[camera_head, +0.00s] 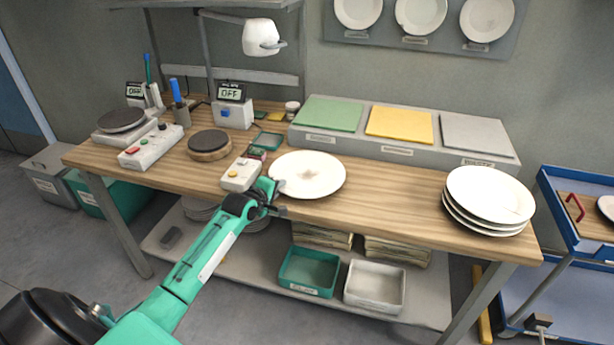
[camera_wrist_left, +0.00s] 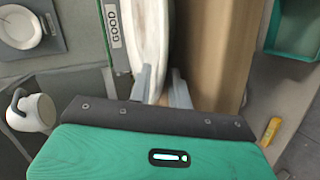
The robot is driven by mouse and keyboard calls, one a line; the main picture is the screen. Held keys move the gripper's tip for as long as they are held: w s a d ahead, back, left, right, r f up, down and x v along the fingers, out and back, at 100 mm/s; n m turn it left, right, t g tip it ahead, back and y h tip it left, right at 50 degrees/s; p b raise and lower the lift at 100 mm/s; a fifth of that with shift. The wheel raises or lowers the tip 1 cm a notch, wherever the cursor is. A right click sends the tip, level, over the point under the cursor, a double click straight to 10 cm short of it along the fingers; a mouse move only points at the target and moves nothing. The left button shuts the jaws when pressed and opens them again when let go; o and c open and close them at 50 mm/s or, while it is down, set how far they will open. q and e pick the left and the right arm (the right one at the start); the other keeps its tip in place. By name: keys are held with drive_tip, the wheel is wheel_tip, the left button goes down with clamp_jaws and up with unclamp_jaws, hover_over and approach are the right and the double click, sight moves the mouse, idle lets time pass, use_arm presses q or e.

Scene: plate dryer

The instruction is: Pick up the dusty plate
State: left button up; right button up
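A white plate with a brownish dusty smudge at its centre (camera_head: 322,184) lies on the wooden workbench (camera_head: 400,203), near its front edge. My left gripper (camera_head: 278,197) is at the plate's near left rim. In the left wrist view, the plate (camera_wrist_left: 150,40) appears edge-on, and its rim reaches between the two fingers of the left gripper (camera_wrist_left: 162,88). The fingers stand apart with a gap around the rim; I cannot tell whether either touches it. My right gripper is not in view.
A stack of several white plates (camera_head: 490,195) stands at the right end of the bench. Behind are green (camera_head: 329,113), yellow (camera_head: 400,123) and grey (camera_head: 477,133) pads on a raised ledge. A small button box (camera_head: 241,175) is close left of the gripper. A blue cart (camera_head: 580,210) stands right.

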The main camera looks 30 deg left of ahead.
use_arm(q)
drive_tip(key=shift+w, duration=0.2)
clamp_jaws()
drive_tip(key=shift+r, duration=0.1)
